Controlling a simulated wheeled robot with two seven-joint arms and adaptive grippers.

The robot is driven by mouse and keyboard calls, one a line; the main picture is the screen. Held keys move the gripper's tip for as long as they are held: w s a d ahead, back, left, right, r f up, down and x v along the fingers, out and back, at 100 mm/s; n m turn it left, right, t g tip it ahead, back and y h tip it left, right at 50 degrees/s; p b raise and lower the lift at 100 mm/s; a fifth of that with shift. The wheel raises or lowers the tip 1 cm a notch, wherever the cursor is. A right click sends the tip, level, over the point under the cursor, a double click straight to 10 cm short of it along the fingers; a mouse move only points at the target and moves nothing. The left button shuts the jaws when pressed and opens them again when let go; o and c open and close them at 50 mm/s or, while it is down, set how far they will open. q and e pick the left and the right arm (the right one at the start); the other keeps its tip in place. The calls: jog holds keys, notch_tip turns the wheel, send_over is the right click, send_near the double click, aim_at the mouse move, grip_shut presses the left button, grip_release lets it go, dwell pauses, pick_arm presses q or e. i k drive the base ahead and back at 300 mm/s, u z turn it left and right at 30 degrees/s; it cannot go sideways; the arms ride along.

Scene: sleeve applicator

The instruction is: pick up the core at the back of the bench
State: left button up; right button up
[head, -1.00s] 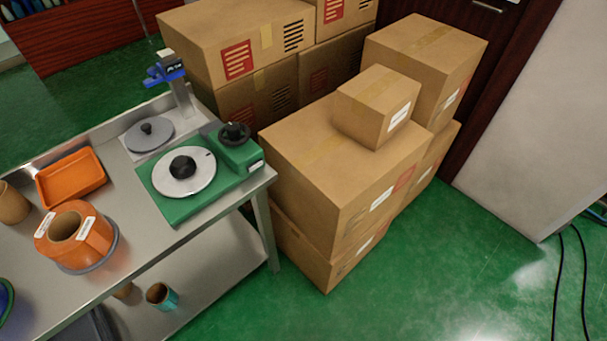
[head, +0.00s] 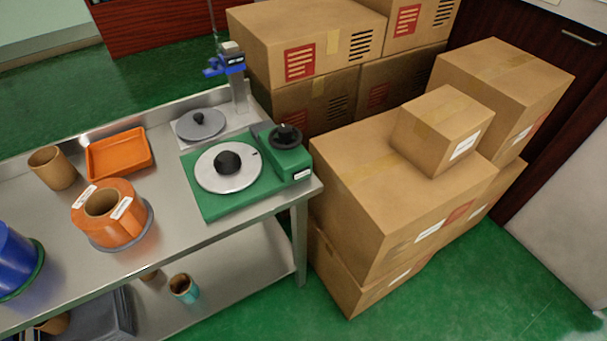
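A brown cardboard core (head: 53,168) stands upright at the back left of the steel bench (head: 165,215), left of an orange tray. It is hollow and open at the top. Another brown core (head: 102,203) shows in the middle of an orange holder (head: 110,212) with white labels, on a grey round base nearer the front. Neither of my grippers is in the head view.
A green device with a round plate (head: 228,168) and a blue-clamped stand (head: 230,75) occupy the bench's right end. The orange tray (head: 119,154) looks empty. A blue object (head: 15,262) is at the left edge. Stacked boxes (head: 395,190) stand right of the bench.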

aim_at(54, 169)
jog(key=u, duration=1.1)
jog(key=k, duration=0.35)
jog(key=u, duration=0.95)
jog(key=i, duration=0.75)
jog(key=z, duration=0.1)
